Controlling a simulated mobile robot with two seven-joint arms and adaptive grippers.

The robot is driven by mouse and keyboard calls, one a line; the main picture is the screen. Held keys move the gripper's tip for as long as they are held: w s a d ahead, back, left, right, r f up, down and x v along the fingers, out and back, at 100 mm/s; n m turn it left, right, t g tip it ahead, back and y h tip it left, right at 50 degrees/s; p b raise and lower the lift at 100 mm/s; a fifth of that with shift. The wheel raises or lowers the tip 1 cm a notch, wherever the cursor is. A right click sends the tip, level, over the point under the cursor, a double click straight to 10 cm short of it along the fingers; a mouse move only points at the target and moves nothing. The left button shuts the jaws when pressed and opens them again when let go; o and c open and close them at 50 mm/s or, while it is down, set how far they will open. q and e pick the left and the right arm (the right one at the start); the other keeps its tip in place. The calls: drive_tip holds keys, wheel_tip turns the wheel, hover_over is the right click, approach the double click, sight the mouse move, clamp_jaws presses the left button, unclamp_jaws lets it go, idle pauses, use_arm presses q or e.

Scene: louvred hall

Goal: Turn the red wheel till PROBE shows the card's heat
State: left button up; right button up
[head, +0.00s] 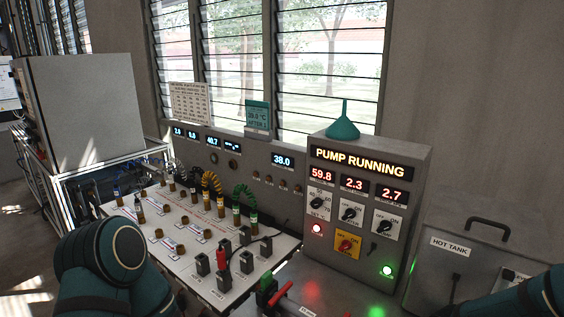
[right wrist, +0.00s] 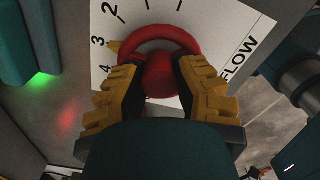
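In the right wrist view the red wheel (right wrist: 160,72) lies over a white dial plate with numbers and the word FLOW. Its yellow pointer (right wrist: 114,46) stands between 3 and 4. My right gripper (right wrist: 161,80) has one finger on each side of the wheel's hub, and the pads appear to touch it. In the head view a blue-lit display (head: 283,159) reads 38.0; its label is too small to read, so I cannot confirm it is PROBE. The teal card (head: 257,117) shows a °C value, too small to read surely. My left gripper is out of view.
A grey cabinet (head: 352,221) shows PUMP RUNNING, with red readings 59.8, 2.3 and 2.7 above several knobs. A white board (head: 190,262) with cables and plugs stands left of it. A box marked HOT TANK (head: 450,247) is at right.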

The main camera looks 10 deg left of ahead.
drive_tip(key=o, duration=0.6)
drive_tip(key=shift+s+f, duration=0.2)
drive_tip(key=shift+s, duration=0.05)
drive_tip(key=shift+c, duration=0.2)
drive_tip(key=shift+w+r, duration=0.15)
drive_tip(key=shift+r, duration=0.25)
wheel_tip(320, 180, up, 9)
drive_tip(key=n+p, duration=0.3)
drive_tip(key=p, duration=0.2)
drive_tip(key=shift+r+p, duration=0.3)
drive_tip(key=shift+r, duration=0.05)
drive_tip(key=shift+w+f+n+b, duration=0.1)
drive_tip(key=shift+f+n+b, duration=0.2)
drive_tip(key=shift+f+b, duration=0.4)
wheel_tip(320, 180, down, 7)
drive_tip(key=b, duration=0.6)
drive_tip(key=shift+f+b, duration=0.15)
drive_tip(key=shift+b, duration=0.15)
drive_tip(key=shift+f+b, duration=0.5)
drive_tip(key=shift+f, duration=0.25)
